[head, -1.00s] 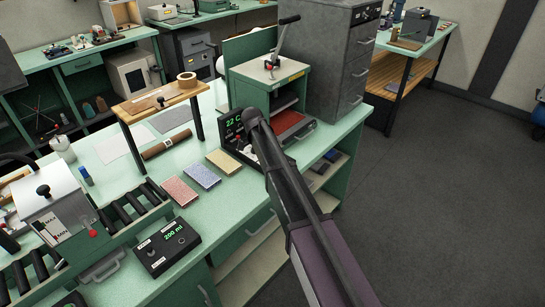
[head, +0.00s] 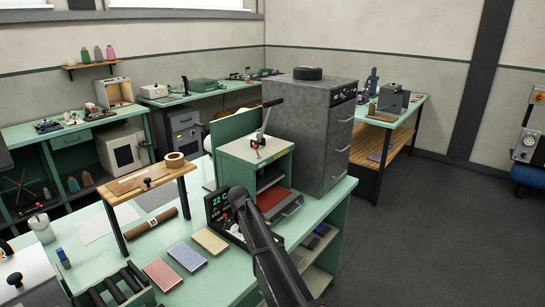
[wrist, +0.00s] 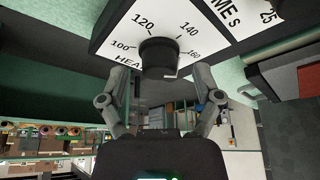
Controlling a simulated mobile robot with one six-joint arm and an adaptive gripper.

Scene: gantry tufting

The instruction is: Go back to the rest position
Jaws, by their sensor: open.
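My gripper (wrist: 160,75) is open in the wrist view, one finger on each side of a black round knob (wrist: 158,54). The knob sits on a white dial plate marked 100, 120, 140, 160 (wrist: 112,32). Nothing is held; whether the fingers touch the knob I cannot tell. In the head view my dark arm reaches up from the lower right to the black control box with a green "22 C" readout (head: 217,203). My gripper is not visible there.
The green press (head: 240,158) with its lever and red pad stands beside the box. A grey drawer cabinet (head: 305,125) is behind it. Red, blue and cream pads (head: 187,256) lie on the green bench. Open floor (head: 420,240) is at the right.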

